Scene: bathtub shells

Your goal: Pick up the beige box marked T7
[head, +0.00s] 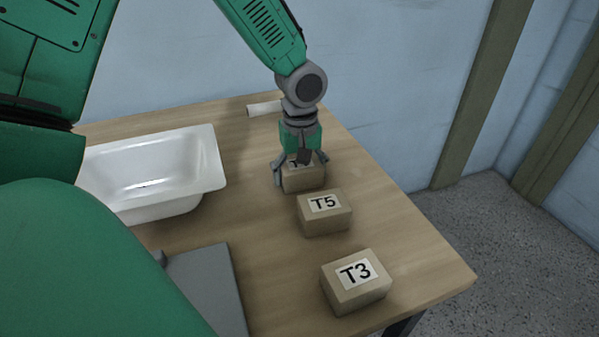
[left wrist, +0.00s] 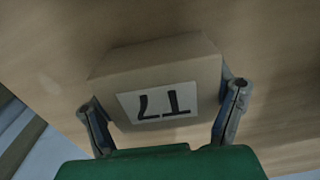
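The beige box marked T7 (head: 304,179) stands on the table at the far end of a row of boxes. In the left wrist view the T7 box (left wrist: 150,62) fills the middle, its label upside down. My left gripper (head: 298,172) is over it, pointing down. In the left wrist view its fingers (left wrist: 163,112) are spread wide, one on each side of the box. No firm grip shows; whether a finger touches the box is hard to tell. In the head view the gripper covers most of the label. My right gripper is not in view.
A beige box T5 (head: 325,214) stands just in front of T7, and a box T3 (head: 356,283) nearer the table's front right corner. A white bathtub shell (head: 205,180) is at left. A white roll (head: 264,109) lies behind. A grey flat object (head: 210,285) is at front.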

